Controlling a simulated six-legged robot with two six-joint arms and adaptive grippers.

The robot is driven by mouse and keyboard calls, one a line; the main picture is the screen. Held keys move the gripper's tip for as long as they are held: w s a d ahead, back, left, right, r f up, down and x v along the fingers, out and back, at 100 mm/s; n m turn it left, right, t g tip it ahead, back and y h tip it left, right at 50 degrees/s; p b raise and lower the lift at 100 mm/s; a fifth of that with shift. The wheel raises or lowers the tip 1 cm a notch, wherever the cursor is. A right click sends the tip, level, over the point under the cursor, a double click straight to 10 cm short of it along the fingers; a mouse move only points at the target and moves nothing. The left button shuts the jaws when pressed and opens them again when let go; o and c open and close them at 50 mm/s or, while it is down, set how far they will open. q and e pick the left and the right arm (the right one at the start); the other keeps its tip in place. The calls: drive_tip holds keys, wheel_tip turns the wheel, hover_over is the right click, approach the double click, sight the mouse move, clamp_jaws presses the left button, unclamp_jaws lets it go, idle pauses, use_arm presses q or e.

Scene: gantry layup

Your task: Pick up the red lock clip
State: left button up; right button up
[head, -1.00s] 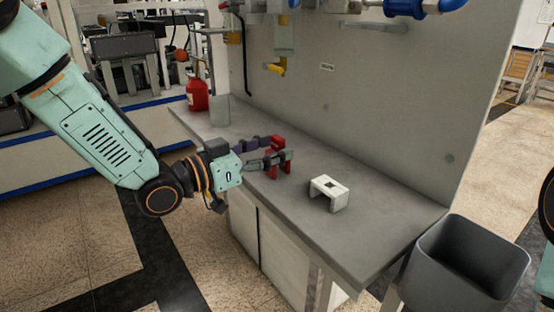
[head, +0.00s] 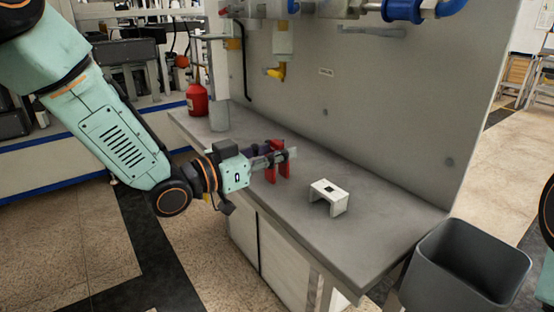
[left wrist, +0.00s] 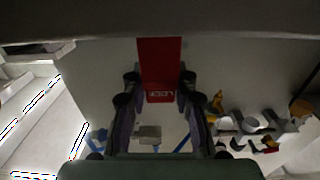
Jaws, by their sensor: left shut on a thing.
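The red lock clip (head: 285,168) is a red bracket with two legs, at the left part of the grey bench in the head view. My left gripper (head: 276,157) comes in from the left and is shut on it. I cannot tell whether the clip's feet still touch the bench. In the left wrist view the clip (left wrist: 160,65), with lettering on its end, sits between the two fingers of the left gripper (left wrist: 160,95). The fingers hide part of the clip in the head view. My right gripper is out of view.
A grey cup (head: 219,116) and a red bottle (head: 197,97) are at the far left. A back panel rises behind. A grey bin (head: 465,262) stands at lower right.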

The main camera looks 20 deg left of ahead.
use_arm(q)
clamp_jaws()
